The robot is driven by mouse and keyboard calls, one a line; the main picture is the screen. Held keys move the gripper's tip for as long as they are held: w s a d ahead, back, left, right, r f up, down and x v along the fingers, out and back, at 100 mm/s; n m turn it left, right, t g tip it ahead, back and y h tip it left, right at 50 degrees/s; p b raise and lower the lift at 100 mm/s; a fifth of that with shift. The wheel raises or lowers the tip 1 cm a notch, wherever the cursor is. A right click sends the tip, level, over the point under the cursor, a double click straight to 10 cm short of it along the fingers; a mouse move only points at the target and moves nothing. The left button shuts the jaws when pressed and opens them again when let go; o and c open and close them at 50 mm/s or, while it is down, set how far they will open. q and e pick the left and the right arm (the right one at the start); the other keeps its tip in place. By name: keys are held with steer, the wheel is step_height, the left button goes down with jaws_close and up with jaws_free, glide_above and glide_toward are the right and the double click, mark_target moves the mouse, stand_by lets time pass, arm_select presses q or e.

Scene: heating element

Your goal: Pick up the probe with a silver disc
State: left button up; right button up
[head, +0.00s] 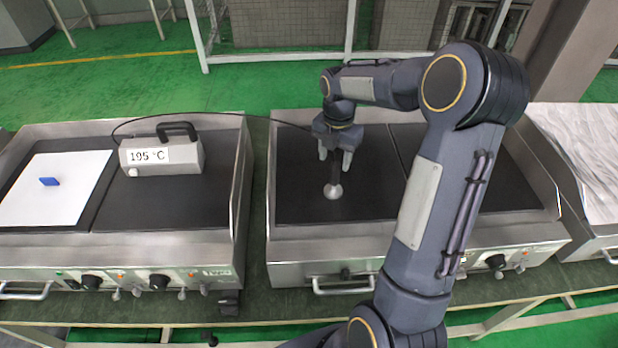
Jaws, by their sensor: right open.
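The probe (334,178) has a dark handle and a silver disc (333,192) at its lower end. It is over the left part of the right griddle's black plate, and a thin black cable runs from it to the meter. My right gripper (335,158) is just above the probe, pointing down, with its light fingers apart on either side of the probe's upper part. I cannot tell whether the fingers touch it. The grey meter box (188,157) with a black handle reads 195 °C and stands on the left griddle. My left gripper is not in view.
The left griddle (215,215) holds a white sheet (50,205) with a blue block (49,182) on it. The right griddle (290,232) stands beside it across a narrow gap. A crumpled white sheet (590,150) lies at far right. Knobs and handles line the griddle fronts.

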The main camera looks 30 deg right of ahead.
mark_target(335, 175)
steer(key=shift+f, duration=0.45)
steer(key=f, duration=0.4)
steer(key=f+p, duration=0.1)
steer(key=f, duration=0.2)
steer(key=shift+d, duration=0.25)
steer(key=shift+c, duration=0.2)
jaws_close()
steer(key=shift+r, duration=0.15)
